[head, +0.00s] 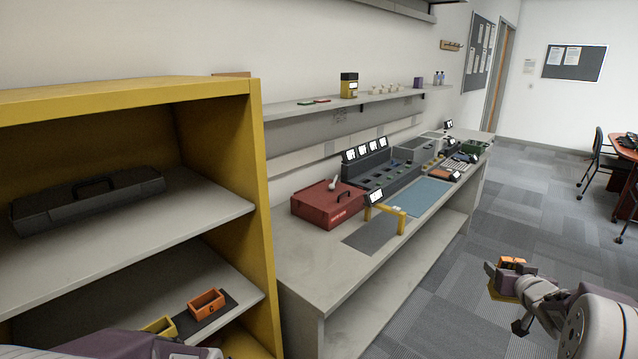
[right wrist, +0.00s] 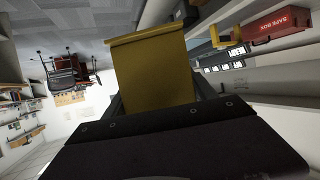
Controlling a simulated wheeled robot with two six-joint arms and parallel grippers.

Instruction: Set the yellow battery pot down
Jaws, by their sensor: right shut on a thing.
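My right gripper (head: 500,284) is at the lower right of the head view, out over the carpet and clear of the bench. It is shut on the yellow battery pot (right wrist: 152,72), whose flat yellow side and rim fill the middle of the right wrist view. In the head view only a yellow edge of the pot (head: 503,289) shows, with an orange patch above the gripper. The rest is hidden by the gripper. My left gripper is out of view; only part of my left arm shows at the bottom left.
The yellow shelf unit (head: 256,180) holds a dark case (head: 85,203), an orange pot (head: 206,303) and another yellow item (head: 159,326), partly hidden.

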